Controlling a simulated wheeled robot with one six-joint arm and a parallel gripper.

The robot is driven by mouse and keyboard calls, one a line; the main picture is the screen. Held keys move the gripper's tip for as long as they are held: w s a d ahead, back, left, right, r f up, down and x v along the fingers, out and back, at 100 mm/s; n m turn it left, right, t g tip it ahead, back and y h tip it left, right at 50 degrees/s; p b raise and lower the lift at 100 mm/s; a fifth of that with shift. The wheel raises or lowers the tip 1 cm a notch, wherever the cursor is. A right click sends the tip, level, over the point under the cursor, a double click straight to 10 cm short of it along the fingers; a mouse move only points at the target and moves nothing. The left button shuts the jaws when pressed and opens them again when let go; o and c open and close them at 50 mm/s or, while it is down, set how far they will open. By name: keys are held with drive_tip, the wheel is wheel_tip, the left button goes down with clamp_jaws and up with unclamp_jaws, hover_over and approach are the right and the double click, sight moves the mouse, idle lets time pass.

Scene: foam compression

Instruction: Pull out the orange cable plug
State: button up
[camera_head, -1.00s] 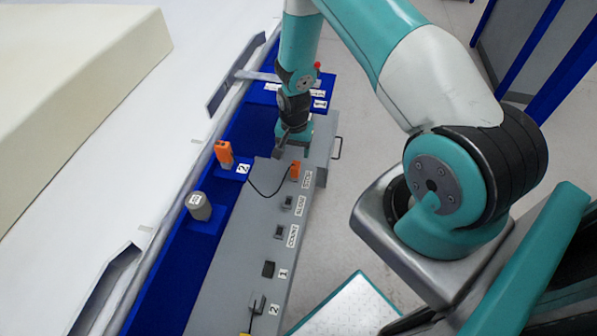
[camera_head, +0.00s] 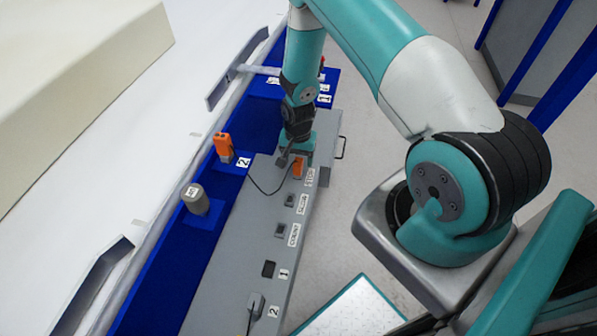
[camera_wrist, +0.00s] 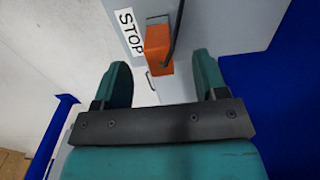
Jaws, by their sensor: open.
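The orange cable plug (camera_head: 298,168) stands on the grey panel beside the STOP label (camera_head: 310,177), with a thin black cable running from it. In the wrist view the orange plug (camera_wrist: 158,48) shows just beyond the gap between my fingers, near the STOP label (camera_wrist: 130,32). My gripper (camera_wrist: 163,82) is open and empty, its two teal fingers apart from the plug. In the head view my gripper (camera_head: 295,155) is right above and behind the plug and partly covers it.
An orange block (camera_head: 223,146) stands on the blue frame next to a 2 label, with the cable's other end near it. A grey cylinder (camera_head: 195,199) stands nearby. Several sockets line the grey panel (camera_head: 235,250). A metal handle (camera_head: 340,148) sticks out at the panel's far right.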

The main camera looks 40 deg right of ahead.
sight(298, 161)
wheel_tip(298, 161, down, 4)
drive_tip(key=shift+f+b, duration=0.1)
drive_tip(key=shift+b, duration=1.05)
clamp_jaws()
drive_tip(key=shift+r+p, duration=2.35)
drive_tip(key=shift+r, duration=0.8)
